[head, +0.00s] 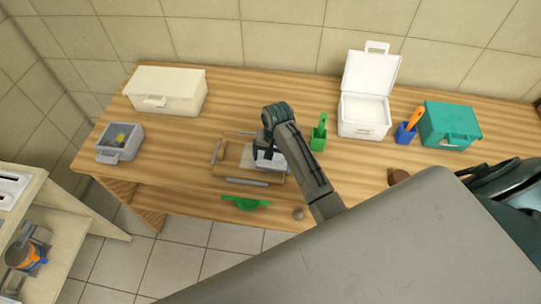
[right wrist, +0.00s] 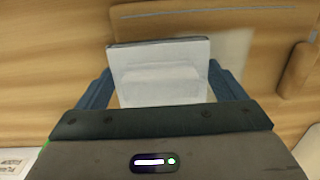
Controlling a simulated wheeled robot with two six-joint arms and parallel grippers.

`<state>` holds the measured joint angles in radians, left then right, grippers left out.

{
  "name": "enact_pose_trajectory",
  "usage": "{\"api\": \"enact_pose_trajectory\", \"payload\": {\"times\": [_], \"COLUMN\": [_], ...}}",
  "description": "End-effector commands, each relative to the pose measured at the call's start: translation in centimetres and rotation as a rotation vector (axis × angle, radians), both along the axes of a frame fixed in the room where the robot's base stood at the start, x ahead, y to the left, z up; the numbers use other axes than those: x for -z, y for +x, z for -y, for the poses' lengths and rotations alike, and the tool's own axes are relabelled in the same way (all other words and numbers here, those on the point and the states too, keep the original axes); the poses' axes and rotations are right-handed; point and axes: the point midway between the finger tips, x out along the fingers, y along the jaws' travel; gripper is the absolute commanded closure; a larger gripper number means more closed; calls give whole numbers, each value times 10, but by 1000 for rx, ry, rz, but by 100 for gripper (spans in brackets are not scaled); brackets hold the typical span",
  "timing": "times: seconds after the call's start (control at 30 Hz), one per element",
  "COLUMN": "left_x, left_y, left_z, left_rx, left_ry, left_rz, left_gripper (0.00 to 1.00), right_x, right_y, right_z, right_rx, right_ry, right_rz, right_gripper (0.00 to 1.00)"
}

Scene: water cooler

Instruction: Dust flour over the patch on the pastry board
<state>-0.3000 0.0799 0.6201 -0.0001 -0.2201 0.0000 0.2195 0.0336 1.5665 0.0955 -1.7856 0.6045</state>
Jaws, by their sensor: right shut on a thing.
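The pastry board (head: 231,166) lies on the wooden counter, left of its middle. A pale patch shows on it in the right wrist view (right wrist: 238,48); in the head view my gripper and arm partly cover the board. My right gripper (head: 268,155) is over the board, shut on a pale, box-shaped thing (right wrist: 158,78) with a darker rim. In the right wrist view that thing sits between the two blue fingers. I cannot tell what it contains, nor its exact height above the board. My left gripper is not in view.
A green holder (head: 318,140) stands right of the board, near an open white box (head: 364,128). A blue cup (head: 405,135) and a teal box (head: 450,125) are farther right. A cream box (head: 166,91) and a grey box (head: 120,143) stand left. A green object (head: 245,203) is at the front edge.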

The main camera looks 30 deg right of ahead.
Motion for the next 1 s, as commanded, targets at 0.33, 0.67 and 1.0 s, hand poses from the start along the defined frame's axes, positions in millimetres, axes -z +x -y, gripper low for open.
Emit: {"api": "enact_pose_trajectory", "payload": {"times": [0.33, 0.67, 1.0], "left_x": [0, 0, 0], "left_y": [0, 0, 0], "left_z": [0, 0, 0], "left_rx": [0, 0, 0], "left_ry": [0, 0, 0], "left_rz": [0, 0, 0], "left_gripper": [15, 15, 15], "right_x": [-1, 1, 1], "right_y": [3, 11, 1], "right_z": [-4, -16, 0], "right_rx": [0, 0, 0], "right_ry": [2, 1, -1], "right_rz": [1, 1, 0], "right_gripper": [32, 32, 32]}}
